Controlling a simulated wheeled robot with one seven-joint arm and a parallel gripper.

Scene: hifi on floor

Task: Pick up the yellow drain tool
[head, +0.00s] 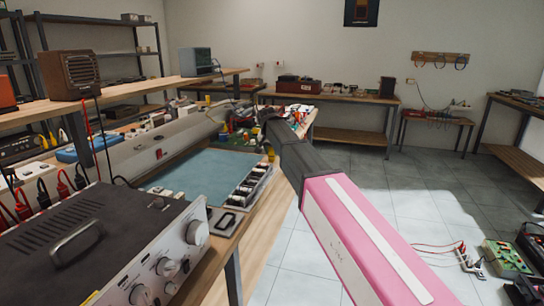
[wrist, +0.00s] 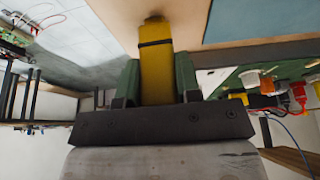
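The yellow drain tool (wrist: 156,75) shows in the wrist view as a yellow bar with a dark band near its far end. My gripper (wrist: 157,88) has its two green fingers on either side of the tool, with no clear gap, and looks shut on it. The tool's far end meets or is very close to the wooden bench top (wrist: 115,22). In the head view, a small yellow piece of the tool (head: 269,151) shows below my gripper (head: 265,135), at the bench's right edge. Most of the tool is hidden there.
A blue-green mat (head: 200,170) and a strip of parts (head: 248,187) lie on the bench near the gripper. A grey instrument (head: 110,245) stands at front left.

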